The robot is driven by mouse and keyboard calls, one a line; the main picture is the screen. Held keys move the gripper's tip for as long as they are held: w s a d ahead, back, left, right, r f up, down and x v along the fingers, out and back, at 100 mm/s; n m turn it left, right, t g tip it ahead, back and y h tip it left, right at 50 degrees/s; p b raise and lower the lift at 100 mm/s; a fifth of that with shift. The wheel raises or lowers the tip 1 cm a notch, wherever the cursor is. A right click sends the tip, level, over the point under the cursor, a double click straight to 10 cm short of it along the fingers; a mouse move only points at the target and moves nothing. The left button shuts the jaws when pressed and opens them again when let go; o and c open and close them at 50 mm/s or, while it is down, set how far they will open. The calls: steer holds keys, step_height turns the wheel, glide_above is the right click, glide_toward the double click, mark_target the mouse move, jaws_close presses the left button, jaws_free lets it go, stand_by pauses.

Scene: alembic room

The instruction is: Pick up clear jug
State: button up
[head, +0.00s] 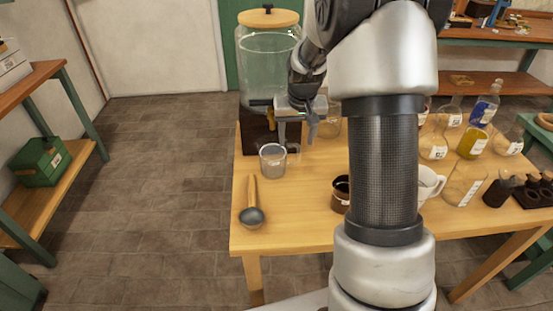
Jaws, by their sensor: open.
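A small clear jug (272,163) stands upright near the left edge of the wooden table (310,190). It looks greyish inside. My gripper (297,132) is above and just right of the jug, fingers pointing down. It is open and holds nothing. One finger appears close to the jug's right rim; I cannot tell whether they touch. My arm hides the middle of the table.
A large glass dispenser (268,70) with a wooden lid stands behind the gripper. A ladle (252,205) lies in front of the jug. A dark brown cup (340,193), white mug (430,183) and several flasks (472,143) are to the right. Tiled floor is clear at left.

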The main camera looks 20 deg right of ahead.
mark_target(295, 145)
steer(key=x, duration=0.4)
steer(key=shift+w+d+f, duration=0.1)
steer(key=shift+w+f, duration=0.1)
steer(key=shift+f, duration=0.2)
jaws_close()
steer(key=shift+r, duration=0.1)
